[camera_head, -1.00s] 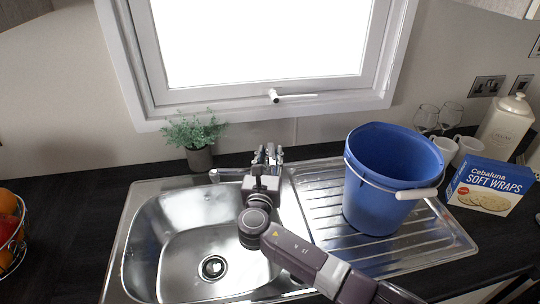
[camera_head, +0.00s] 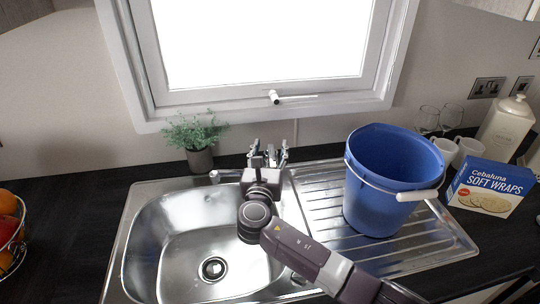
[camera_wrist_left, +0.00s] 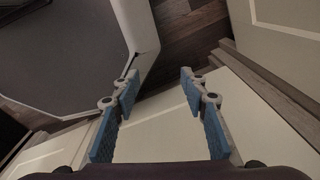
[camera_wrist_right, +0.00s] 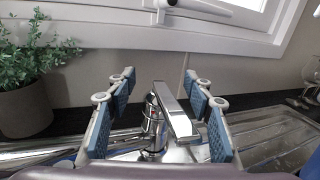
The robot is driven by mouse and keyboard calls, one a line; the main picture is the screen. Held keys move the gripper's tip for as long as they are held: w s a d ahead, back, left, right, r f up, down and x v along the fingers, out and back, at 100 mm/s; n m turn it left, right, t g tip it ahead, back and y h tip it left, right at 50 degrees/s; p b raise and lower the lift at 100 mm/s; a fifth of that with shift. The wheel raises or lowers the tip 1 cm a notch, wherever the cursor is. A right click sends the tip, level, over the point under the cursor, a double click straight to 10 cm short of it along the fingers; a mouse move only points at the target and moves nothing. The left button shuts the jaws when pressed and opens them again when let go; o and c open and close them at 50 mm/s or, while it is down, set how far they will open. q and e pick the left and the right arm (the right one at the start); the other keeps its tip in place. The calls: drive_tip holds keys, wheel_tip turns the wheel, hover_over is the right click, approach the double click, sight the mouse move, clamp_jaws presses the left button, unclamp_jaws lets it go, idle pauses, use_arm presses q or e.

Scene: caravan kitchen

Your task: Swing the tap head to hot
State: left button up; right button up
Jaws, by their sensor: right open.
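The chrome tap (camera_wrist_right: 152,125) stands between the open fingers of my right gripper (camera_wrist_right: 160,88) in the right wrist view. Its flat lever head (camera_wrist_right: 175,112) lies nearer the right finger, and I cannot tell if they touch. Its spout (camera_wrist_right: 85,145) runs off to the left. In the head view my right gripper (camera_head: 268,155) is at the back of the sink and hides most of the tap; the spout tip (camera_head: 216,175) shows to its left. My left gripper (camera_wrist_left: 158,95) is open and empty in the left wrist view, in front of pale cabinet panels.
A steel sink (camera_head: 165,235) lies left of the right arm. A blue bucket (camera_head: 370,200) stands on the drainer to the right, with a wraps box (camera_head: 490,187) beyond. A potted plant (camera_head: 198,145) stands behind the sink, below the window (camera_head: 265,45).

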sight(270, 149)
wheel_tip(270, 149, up, 7)
drive_tip(key=shift+r, duration=0.1)
idle(0.3)
